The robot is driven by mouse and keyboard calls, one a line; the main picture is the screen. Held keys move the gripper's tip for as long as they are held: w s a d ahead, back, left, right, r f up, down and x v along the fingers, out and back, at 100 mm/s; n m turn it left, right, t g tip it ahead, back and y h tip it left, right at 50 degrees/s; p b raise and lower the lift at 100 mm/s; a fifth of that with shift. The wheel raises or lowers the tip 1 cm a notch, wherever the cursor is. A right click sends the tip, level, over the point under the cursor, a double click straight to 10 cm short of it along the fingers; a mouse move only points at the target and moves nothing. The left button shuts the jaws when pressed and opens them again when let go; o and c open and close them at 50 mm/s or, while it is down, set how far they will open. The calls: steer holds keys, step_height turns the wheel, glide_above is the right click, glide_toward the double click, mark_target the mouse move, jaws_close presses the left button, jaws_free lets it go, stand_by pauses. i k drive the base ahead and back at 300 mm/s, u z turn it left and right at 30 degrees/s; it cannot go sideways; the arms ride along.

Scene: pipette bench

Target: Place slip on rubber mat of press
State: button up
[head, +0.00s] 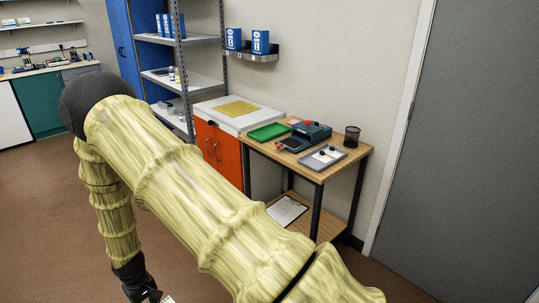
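The press (312,132) is a small blue-grey device with red parts on the wooden table. A dark flat area at its front left may be the rubber mat, but it is too small to tell. My gripper (146,295) is black and points down at the bottom edge, far left of and nearer than the table. Its fingertips are partly cut off by the frame. A small pale piece (168,299) shows beside the fingers at the edge. It may be the slip, and I cannot tell whether it is held.
A green tray (268,131), a grey tray (334,161) with small dark items and a black mesh cup (352,137) crowd the wooden table. An orange cabinet (222,150) with a yellow mat (237,108) adjoins it. Brown floor is free at left.

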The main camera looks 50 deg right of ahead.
mark_target(291, 143)
steer(key=z, duration=1.6)
steer(key=i, duration=0.9)
steer(key=u, duration=0.05)
